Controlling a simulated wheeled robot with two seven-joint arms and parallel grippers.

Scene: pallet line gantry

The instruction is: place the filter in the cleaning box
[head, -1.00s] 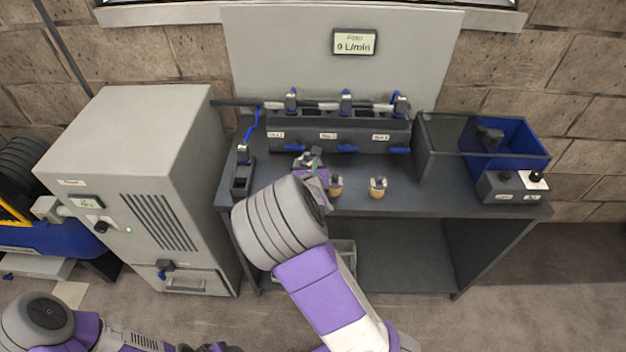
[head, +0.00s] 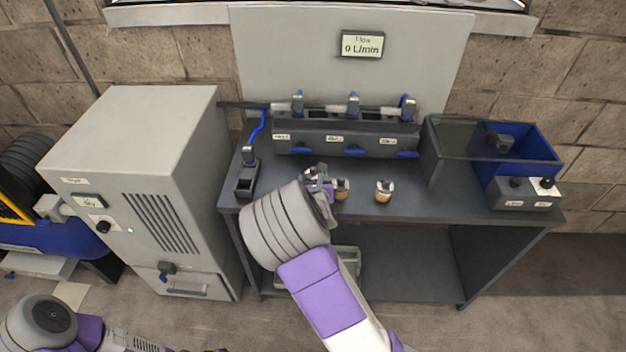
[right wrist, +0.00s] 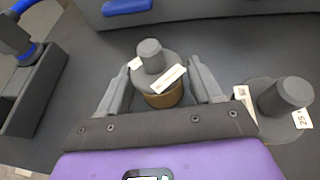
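A filter (right wrist: 160,82), a short tan cylinder with a grey knobbed cap and white labels, stands between the fingers of my right gripper (right wrist: 161,88) in the right wrist view. The fingers are open, with gaps on both sides. In the head view my right gripper (head: 318,180) is low over the bench, and my own wrist mostly hides this filter. A second filter (right wrist: 284,98) stands just right of the right finger; a further one (head: 383,190) stands apart to the right. An open dark and blue box (head: 528,150), apparently the cleaning box, stands at the bench's right end. My left gripper is out of frame.
A dark housing with blue levers (head: 345,140) runs along the bench's back. A dark holder (head: 247,178) stands at the left, beside a tall grey cabinet (head: 135,150). A small control box (head: 522,194) sits before the blue box. The bench front right of the filters is clear.

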